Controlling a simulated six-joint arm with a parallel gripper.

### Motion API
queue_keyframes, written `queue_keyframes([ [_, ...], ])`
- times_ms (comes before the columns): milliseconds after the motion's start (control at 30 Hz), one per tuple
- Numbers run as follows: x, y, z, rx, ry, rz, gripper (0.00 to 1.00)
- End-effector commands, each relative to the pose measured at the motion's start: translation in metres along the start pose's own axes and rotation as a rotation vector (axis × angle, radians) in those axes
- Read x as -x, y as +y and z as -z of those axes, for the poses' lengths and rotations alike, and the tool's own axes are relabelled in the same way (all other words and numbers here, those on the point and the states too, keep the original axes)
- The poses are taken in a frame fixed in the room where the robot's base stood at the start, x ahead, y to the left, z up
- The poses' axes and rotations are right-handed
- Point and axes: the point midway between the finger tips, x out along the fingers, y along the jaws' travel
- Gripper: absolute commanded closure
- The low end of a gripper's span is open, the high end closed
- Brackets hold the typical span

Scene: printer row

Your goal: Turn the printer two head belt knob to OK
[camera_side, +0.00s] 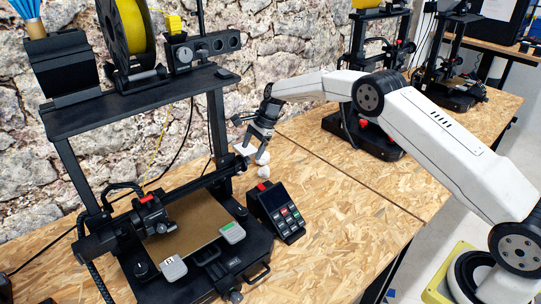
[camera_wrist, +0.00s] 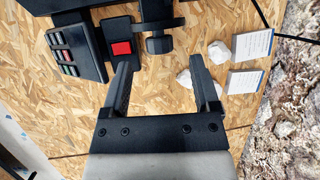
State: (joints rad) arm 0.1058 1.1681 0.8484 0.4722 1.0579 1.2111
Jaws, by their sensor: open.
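The printer (camera_side: 72,120) with the tall black frame stands at the left in the side view. My gripper (camera_side: 262,150) is by its right upright, above the wooden bench. In the wrist view my gripper (camera_wrist: 160,64) is open and empty, its two fingers apart. A black knob-like part (camera_wrist: 158,45) lies just beyond the fingertips, roughly between them. No contact shows. I cannot confirm that it is the head belt knob, and no OK mark or knob setting is readable. In the side view I cannot make this part out clearly.
A control panel (camera_side: 278,212) with screen and buttons sits right of the printer. A red block (camera_wrist: 121,48) is beside the knob-like part. White cards (camera_wrist: 254,44) and white lumps (camera_wrist: 219,52) lie to the right. More printers (camera_side: 462,88) stand behind. The bench front (camera_side: 340,240) is clear.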

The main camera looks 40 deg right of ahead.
Motion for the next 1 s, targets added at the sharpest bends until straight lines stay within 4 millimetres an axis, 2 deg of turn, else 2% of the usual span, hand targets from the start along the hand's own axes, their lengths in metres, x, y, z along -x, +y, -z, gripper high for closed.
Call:
queue_keyframes([
  [100,-0.016,0.001,0.000,0.000,-0.001,-0.003,0.21],
  [300,-0.031,0.000,0.000,0.000,-0.001,0.000,0.21],
  [667,-0.035,0.000,0.000,0.000,0.000,0.000,0.21],
  [700,-0.035,0.000,0.000,0.000,0.000,0.000,0.25],
  [733,-0.035,0.000,0.000,0.000,0.000,0.000,0.34],
  [933,-0.035,0.000,0.000,0.000,0.000,0.000,0.98],
  [1000,-0.035,0.000,0.000,0.000,0.000,0.000,1.00],
])
